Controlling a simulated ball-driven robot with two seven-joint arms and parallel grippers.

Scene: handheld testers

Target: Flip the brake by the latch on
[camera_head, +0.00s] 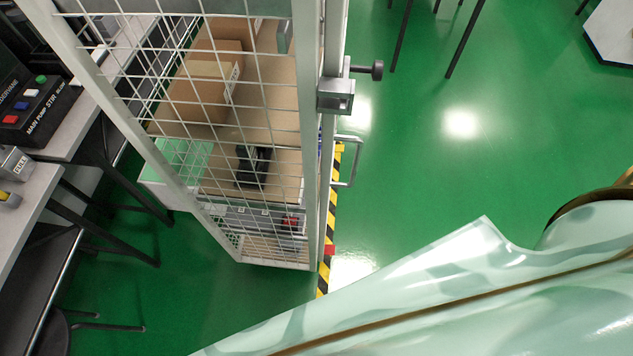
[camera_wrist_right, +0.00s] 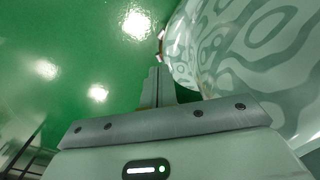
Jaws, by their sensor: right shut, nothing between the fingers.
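A grey latch (camera_head: 336,95) with a dark round-knobbed bolt sits on the outer post of a wire-mesh cage cart. A metal handle loop (camera_head: 350,160) stands out from the post below it. A small red part (camera_head: 329,250) shows low by the same post, against the striped edge; I cannot tell whether it is the brake or how it is set. My right gripper (camera_wrist_right: 157,88) is shut and empty in the right wrist view, over green floor, with no latch or brake near its fingers. It does not show in the head view. My left gripper is out of view.
A bench at left carries a switch box (camera_head: 35,110) with coloured buttons. Black-yellow tape (camera_head: 331,215) runs beside the cage.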

